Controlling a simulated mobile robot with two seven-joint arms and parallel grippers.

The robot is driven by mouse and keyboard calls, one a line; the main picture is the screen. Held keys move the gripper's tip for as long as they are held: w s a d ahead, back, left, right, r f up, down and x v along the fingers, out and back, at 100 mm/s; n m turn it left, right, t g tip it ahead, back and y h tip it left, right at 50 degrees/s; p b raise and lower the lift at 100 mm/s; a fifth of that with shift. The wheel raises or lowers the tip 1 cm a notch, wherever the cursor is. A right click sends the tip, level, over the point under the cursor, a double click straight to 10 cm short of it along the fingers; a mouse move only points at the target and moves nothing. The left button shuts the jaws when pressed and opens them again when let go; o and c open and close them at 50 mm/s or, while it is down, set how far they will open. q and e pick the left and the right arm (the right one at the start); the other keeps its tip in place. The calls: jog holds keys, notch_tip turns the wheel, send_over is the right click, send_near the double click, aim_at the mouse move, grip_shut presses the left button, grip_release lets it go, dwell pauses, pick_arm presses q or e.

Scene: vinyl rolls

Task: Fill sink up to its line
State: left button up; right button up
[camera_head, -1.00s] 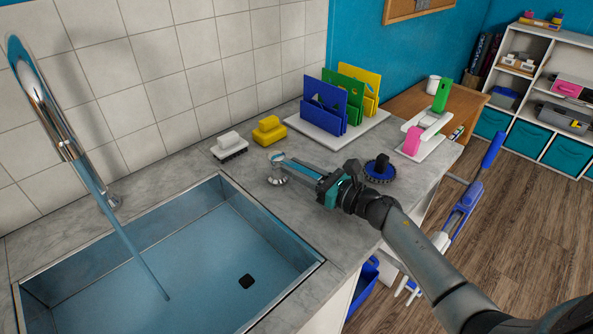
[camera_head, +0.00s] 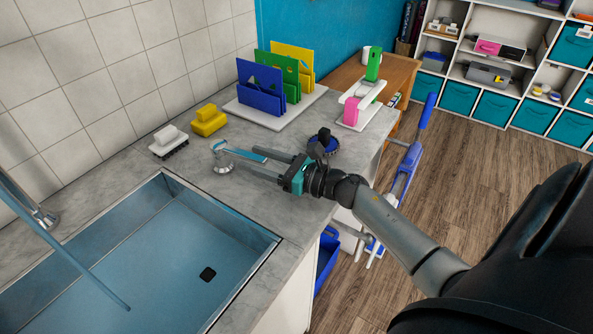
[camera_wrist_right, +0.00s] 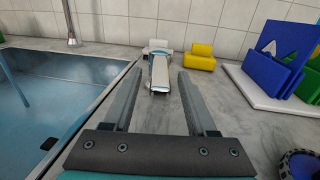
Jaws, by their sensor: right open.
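The sink (camera_head: 148,204) is a steel basin with blue-tinted water and a dark drain (camera_head: 207,274); I cannot make out its fill line. A water stream (camera_head: 75,255) runs into it from the chrome tap (camera_head: 42,217), whose spout is mostly outside the head view. The tap's lever (camera_head: 223,164) stands on the counter right of the sink, its pale and blue handle pointing towards my right gripper (camera_head: 248,158). That gripper is open. In the right wrist view, the lever (camera_wrist_right: 160,72) lies between and just beyond the fingers, apparently untouched. My left gripper is out of view.
A white brush (camera_head: 168,141) and a yellow block (camera_head: 209,120) stand behind the lever. A rack of coloured boards (camera_head: 262,88), a round blue brush (camera_head: 325,145) and a white stand (camera_head: 362,103) occupy the counter's right. A blue bin (camera_head: 327,258) is below.

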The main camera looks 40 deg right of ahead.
jog(key=v, duration=1.1)
